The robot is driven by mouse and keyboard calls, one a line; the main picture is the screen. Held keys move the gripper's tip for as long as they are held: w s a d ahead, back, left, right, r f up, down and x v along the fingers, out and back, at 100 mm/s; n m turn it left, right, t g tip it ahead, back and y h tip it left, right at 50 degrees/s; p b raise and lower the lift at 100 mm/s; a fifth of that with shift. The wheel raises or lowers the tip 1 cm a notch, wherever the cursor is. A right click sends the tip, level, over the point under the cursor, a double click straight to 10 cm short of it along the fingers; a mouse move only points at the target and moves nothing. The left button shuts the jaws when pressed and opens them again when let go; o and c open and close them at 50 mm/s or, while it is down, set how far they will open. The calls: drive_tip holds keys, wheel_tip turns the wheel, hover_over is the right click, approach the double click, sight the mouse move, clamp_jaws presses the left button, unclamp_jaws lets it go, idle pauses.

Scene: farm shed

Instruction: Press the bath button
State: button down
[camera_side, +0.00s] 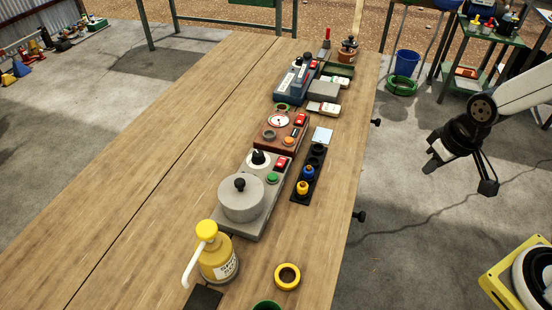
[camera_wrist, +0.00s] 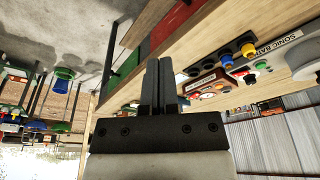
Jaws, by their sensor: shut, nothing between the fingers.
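The sonic bath is a grey unit (camera_side: 239,221) on the table in the side view, with a round lidded pot, a black-and-white dial, a red switch and a green button (camera_side: 272,177). In the wrist view its label partly reads "SONIC BAT" and the green button (camera_wrist: 262,64) shows at the right. My gripper (camera_wrist: 159,62) is shut and empty, its fingers together. In the side view the end of my arm hangs beyond the table's right edge, well apart from the bath. The fingers are too small there to tell clearly.
A black rack (camera_side: 309,174) with blue and yellow pieces stands right of the bath. A yellow pump bottle (camera_side: 217,257) and a yellow ring (camera_side: 287,277) are near the front. A brown unit (camera_side: 283,130) stands behind the bath. The table's left side is clear.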

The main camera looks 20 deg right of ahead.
idle(0.7)
drive_tip(key=n+t+y, duration=0.4)
drive_tip(key=n+t, duration=0.2)
drive_tip(key=n, duration=0.8)
hover_over(276, 177)
drive_tip(key=shift+a+f, duration=0.1)
drive_tip(key=shift+f, duration=0.35)
drive_tip(key=shift+f, duration=0.15)
drive_tip(key=shift+f, duration=4.25)
